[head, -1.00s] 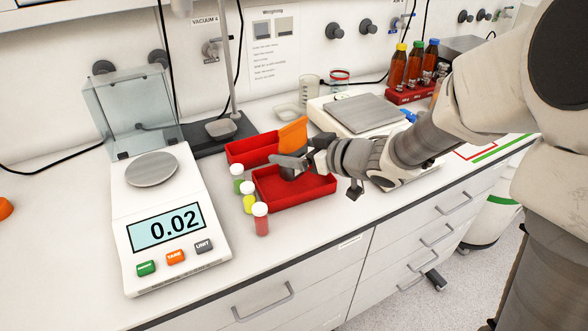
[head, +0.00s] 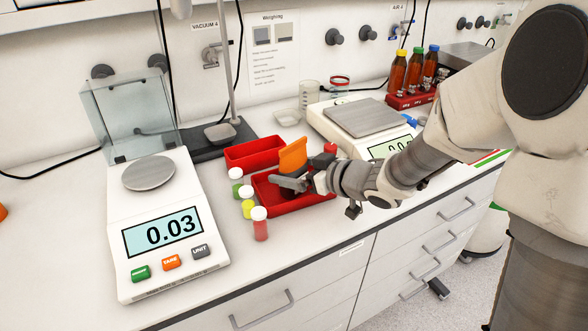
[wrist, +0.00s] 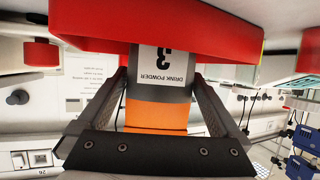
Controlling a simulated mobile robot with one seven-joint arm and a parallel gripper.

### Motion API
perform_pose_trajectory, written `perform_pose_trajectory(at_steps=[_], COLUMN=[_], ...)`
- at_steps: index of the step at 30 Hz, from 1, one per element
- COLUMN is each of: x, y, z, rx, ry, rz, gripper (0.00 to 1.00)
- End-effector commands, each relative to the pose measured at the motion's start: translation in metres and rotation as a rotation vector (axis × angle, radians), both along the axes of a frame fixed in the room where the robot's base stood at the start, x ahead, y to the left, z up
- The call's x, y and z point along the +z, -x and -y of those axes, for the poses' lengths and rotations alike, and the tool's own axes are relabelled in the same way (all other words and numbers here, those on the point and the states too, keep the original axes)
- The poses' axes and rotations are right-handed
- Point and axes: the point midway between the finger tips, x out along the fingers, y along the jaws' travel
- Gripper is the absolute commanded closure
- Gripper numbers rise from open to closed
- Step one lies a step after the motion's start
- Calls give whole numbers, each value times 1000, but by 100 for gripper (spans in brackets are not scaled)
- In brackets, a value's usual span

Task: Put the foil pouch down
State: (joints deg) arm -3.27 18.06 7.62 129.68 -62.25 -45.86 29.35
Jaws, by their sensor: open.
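The foil pouch (head: 292,155) is orange and dark grey. It stands in the front red tray (head: 312,205), leaning slightly, with its lower part hidden by my gripper. In the wrist view the pouch (wrist: 157,115) appears upside down with a white "DRINK POWDER 3" label. My gripper (head: 290,184) is low over the front tray. In the wrist view its open fingers (wrist: 158,85) stand on either side of the pouch, with narrow gaps beside it. The tray wall (wrist: 150,30) crosses the top of that view.
An empty red tray (head: 256,154) sits just behind. Several small white-capped vials (head: 260,226) stand along the front tray's left side. A balance (head: 160,235) reading 0.03 stands left, another balance (head: 362,117) behind right. Amber bottles (head: 414,70) stand at the back right.

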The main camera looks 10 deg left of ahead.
Motion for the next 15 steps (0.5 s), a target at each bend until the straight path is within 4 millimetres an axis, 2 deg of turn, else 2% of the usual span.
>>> perform_pose_trajectory(at_steps=[5,15], x=[11,39], y=[6,43], z=[10,65], rx=[-1,-5], ry=[1,1], rz=[2,2], gripper=[0,0])
